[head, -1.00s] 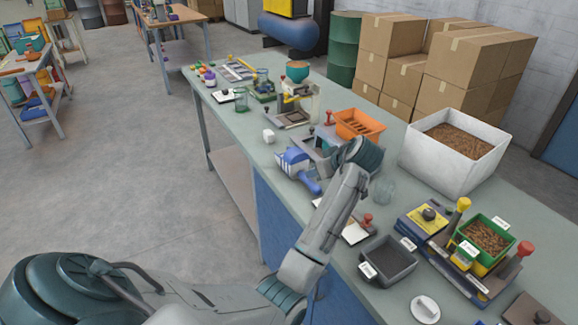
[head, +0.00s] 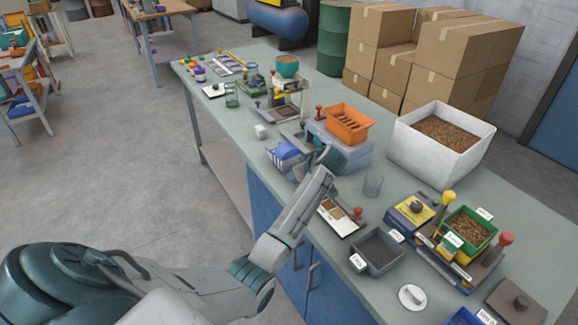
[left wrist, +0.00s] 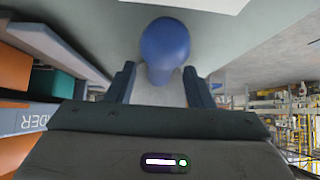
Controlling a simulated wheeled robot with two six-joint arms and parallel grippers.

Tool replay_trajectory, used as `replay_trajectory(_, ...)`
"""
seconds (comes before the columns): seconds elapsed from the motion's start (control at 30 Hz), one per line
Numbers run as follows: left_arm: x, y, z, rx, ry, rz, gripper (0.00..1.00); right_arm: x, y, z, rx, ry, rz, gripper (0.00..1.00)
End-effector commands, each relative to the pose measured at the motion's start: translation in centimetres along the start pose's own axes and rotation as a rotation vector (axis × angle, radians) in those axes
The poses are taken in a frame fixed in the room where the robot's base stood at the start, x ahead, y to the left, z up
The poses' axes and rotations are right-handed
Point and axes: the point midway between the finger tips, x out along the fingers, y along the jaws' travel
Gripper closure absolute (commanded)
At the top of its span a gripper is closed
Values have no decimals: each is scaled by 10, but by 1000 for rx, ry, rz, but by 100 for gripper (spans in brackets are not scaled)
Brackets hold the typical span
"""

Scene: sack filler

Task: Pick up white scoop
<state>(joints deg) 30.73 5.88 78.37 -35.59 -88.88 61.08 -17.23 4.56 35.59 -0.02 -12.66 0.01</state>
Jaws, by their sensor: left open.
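In the left wrist view a rounded blue handle (left wrist: 165,48) shows just beyond and between the fingers of my left gripper (left wrist: 160,78). The gripper is open, with a finger on each side and no visible grip. Whether the pale patch below the handle is scoop or bench is unclear. My right gripper is not in view.
An orange bin (head: 347,123) sits on a grey stand close to my wrist. A large white box (head: 440,165) is at the right. A small white block (head: 261,131) lies left.

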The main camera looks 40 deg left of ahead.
Motion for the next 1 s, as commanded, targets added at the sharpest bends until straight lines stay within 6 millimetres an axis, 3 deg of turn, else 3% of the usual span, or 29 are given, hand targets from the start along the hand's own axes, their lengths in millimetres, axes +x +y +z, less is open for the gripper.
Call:
replay_trajectory(0.17, 0, 0, 1, 0, 0, 0, 53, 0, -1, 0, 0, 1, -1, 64)
replay_trajectory(0.4, 0, 0, 0, 0, 0, 0, 100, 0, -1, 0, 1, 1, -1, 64)
replay_trajectory(0.77, -1, 0, -1, -1, 0, 1, 100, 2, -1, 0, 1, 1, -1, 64)
replay_trajectory(1.0, -14, 1, -14, -3, 1, 2, 100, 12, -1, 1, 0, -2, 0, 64)
